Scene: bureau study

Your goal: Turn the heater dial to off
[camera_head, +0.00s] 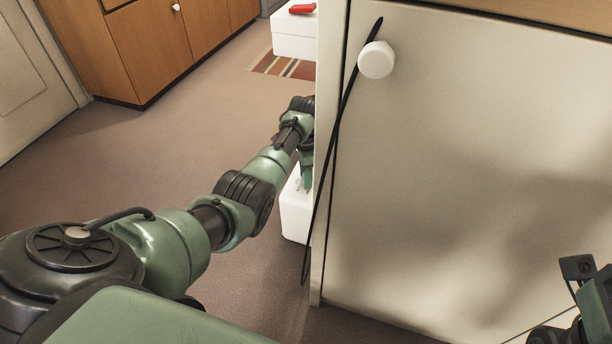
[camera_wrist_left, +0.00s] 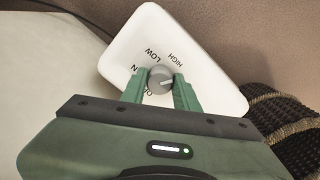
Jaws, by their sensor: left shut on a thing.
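The heater is a white box with rounded edges; its top (camera_wrist_left: 205,58) fills the upper middle of the left wrist view. A small grey round dial (camera_wrist_left: 160,76) stands on it, with printed labels around it. "LOW" and "HIGH" are readable; the labels at the left are partly hidden. My left gripper (camera_wrist_left: 160,90) is shut on the dial, one green finger on each side. In the head view the heater (camera_head: 295,215) shows partly behind the cabinet's edge, with my left gripper (camera_head: 306,175) above it, mostly hidden. Part of my right arm shows at the lower right; its jaws do not.
A pale cabinet door (camera_head: 450,170) with a white knob (camera_head: 376,60) and a black cord (camera_head: 335,140) stands close at the right. A white box (camera_head: 293,38) with a red object (camera_head: 302,9) stands by a striped rug (camera_head: 272,64). The brown floor at left is clear.

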